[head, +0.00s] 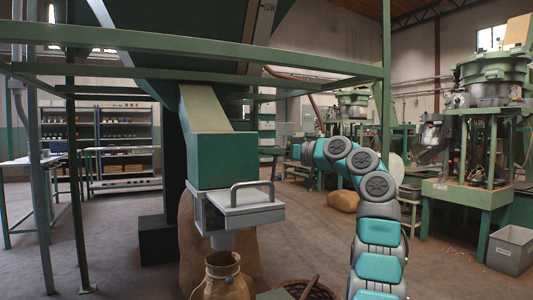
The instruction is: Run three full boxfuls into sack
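A green measuring box (223,160) hangs under a sloping beige chute (205,108) on the green frame. Below it sits a pale metal slide drawer (245,215) with a grey bar handle (252,185) on its top and a short spout (222,240) underneath. An open-mouthed tan sack (223,277) stands under the spout, its lower part cut off by the picture edge. I cannot see into the box or the sack. My gripper's fingers cannot be made out.
A large brown sack (192,245) stands behind the spout. A woven basket (312,290) is at the bottom edge. Green frame posts (386,110) and beams surround the hopper. A grey bin (511,250) is at the right. Open floor lies on the left.

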